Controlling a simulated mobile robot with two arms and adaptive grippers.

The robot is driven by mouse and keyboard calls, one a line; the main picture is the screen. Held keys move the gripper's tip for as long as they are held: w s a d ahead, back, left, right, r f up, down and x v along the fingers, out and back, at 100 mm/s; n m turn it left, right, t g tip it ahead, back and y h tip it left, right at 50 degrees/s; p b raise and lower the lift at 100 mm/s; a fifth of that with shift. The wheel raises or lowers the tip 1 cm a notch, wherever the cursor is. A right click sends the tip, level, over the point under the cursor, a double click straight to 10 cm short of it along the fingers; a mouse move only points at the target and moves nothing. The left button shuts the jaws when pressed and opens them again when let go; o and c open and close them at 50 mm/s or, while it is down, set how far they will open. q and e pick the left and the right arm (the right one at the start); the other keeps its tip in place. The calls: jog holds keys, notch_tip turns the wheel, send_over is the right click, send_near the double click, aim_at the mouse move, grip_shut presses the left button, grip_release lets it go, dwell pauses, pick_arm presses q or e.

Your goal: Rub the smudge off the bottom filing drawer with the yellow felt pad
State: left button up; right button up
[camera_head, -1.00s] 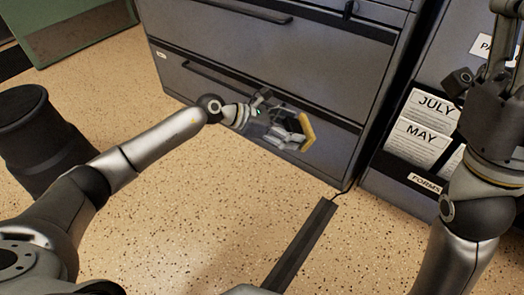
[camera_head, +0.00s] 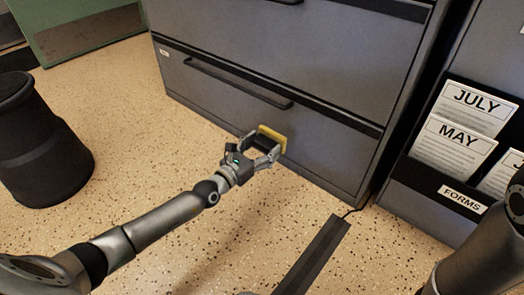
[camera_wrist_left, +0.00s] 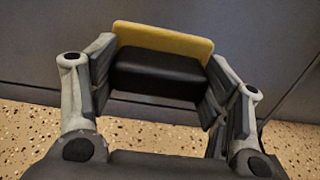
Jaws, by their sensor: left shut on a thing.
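My left gripper (camera_head: 262,148) is shut on the black grip of the yellow felt pad (camera_head: 271,134). In the left wrist view the pad (camera_wrist_left: 165,41) sits between the fingers, its yellow edge facing away from me towards the grey bottom filing drawer (camera_head: 330,160). The pad is in front of the drawer's lower middle, below its long handle. I cannot tell whether the felt touches the drawer front. No smudge shows; the pad and gripper cover part of the drawer. My right arm shows at the lower right, its gripper outside the picture.
A rack (camera_head: 432,183) with JULY and MAY cards and a FORMS label stands right of the cabinet. A dark strip (camera_head: 318,252) lies on the floor. A black bin (camera_head: 40,140) stands left, a green cabinet (camera_head: 95,32) behind. Speckled floor is clear between.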

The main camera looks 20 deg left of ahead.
aim_at(273, 138)
pick_arm(q)
jog(key=b+x, duration=0.1)
jog(key=x, duration=0.3)
jog(key=shift+w+d+b, duration=0.15)
jog(key=shift+w+b, duration=0.2)
jog(key=shift+w, duration=0.15)
jog(key=shift+x, duration=0.95)
dwell(0.3)
